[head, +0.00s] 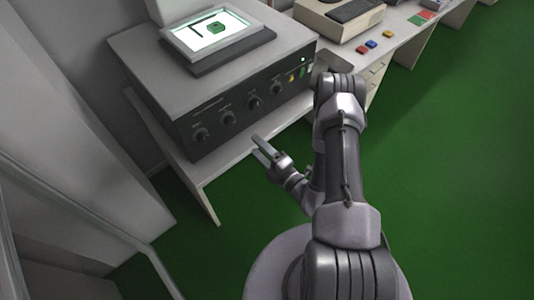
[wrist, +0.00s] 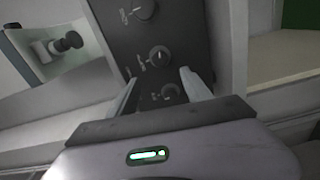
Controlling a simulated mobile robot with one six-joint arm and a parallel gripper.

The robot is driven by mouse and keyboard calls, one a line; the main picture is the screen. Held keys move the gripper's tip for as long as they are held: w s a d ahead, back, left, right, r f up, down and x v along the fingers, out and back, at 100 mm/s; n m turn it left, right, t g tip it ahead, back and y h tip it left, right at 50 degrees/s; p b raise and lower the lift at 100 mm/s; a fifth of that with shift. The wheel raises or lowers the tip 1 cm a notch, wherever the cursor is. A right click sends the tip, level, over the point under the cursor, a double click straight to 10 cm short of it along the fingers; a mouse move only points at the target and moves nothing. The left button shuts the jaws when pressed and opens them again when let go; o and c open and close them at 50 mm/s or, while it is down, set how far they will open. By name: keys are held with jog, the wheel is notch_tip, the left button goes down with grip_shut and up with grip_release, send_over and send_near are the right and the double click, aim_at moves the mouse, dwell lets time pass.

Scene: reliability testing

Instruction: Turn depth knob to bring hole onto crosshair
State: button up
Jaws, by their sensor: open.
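A dark control panel (head: 240,108) on the front of a grey console carries a row of several round knobs. They include a left-end knob (head: 202,134), a second knob (head: 227,117), a third knob (head: 254,103) and a right-hand knob (head: 276,88). Their labels are too small to read, so I cannot tell which is the depth knob. The monitor (head: 213,33) on top shows a green shape and dark lines on white. My gripper (head: 259,147) is open and empty, in front of and below the panel. In the wrist view, a knob (wrist: 160,56) shows just beyond and between its fingertips.
The console stands on a pale desk (head: 222,164) with a narrow front ledge. To the right are a beige machine (head: 322,18) and small coloured blocks (head: 372,44) on another table. Green floor (head: 450,140) lies open at right. A grey partition stands at left.

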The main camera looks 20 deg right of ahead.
jog(key=v, duration=0.5)
jog(key=shift+w, duration=0.1)
dwell(1.2)
